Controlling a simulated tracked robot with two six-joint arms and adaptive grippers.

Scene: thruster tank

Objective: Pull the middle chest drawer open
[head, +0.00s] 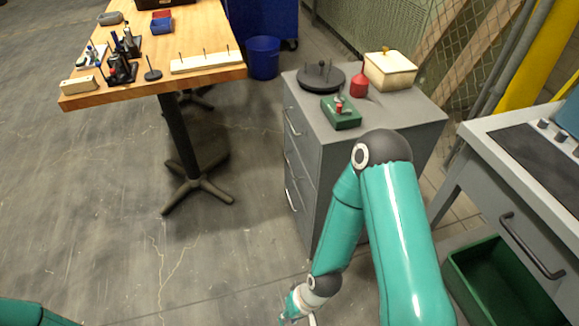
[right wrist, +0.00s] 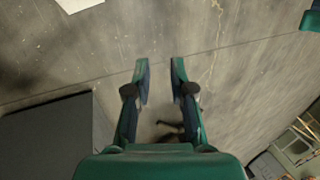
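The grey chest (head: 385,122) stands in the middle of the head view, its drawer fronts facing left. Three bar handles show one above another; the middle drawer (head: 297,172) is between the upper and lower ones and looks shut. My right gripper (head: 292,308) hangs low in front of the chest, near the bottom edge of the head view, apart from the handles. In the right wrist view its two fingers (right wrist: 160,82) are spread with only floor between them. A dark grey block at the left there (right wrist: 48,135) seems to be the chest. My left gripper is out of view.
On the chest top are a dark round pegged base (head: 320,77), a red bottle (head: 359,85), a cream box (head: 390,70) and a green block (head: 341,113). A wooden table (head: 205,47) stands upper left, a grey bench (head: 485,145) at right.

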